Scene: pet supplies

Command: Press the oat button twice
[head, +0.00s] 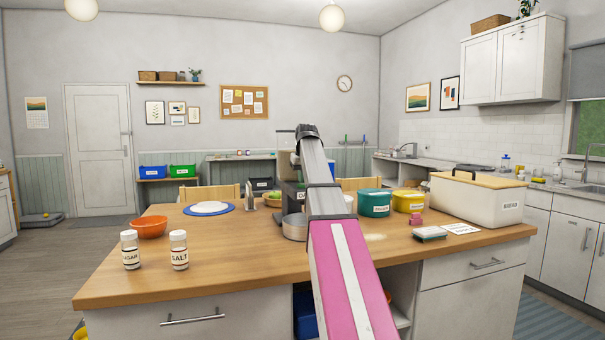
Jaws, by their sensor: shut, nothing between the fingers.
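A dark machine (290,190) with a light upper part stands on the wooden table (240,262), largely behind my arm. White lettering shows at its edge, but my arm cuts it off and I cannot read it. I cannot make out a button marked oat. A round metal bowl or pot (292,232) stands at the machine's front foot, partly hidden by my arm. My arm rises over the table and bends at a dark joint in front of the machine's top. My gripper is hidden beyond the arm.
Sugar and salt shakers (179,250) and an orange bowl (148,227) stand at left. A white plate on a blue mat (187,210) lies behind them. Teal (374,212) and yellow tubs (408,208) and a bread box (470,208) stand at right.

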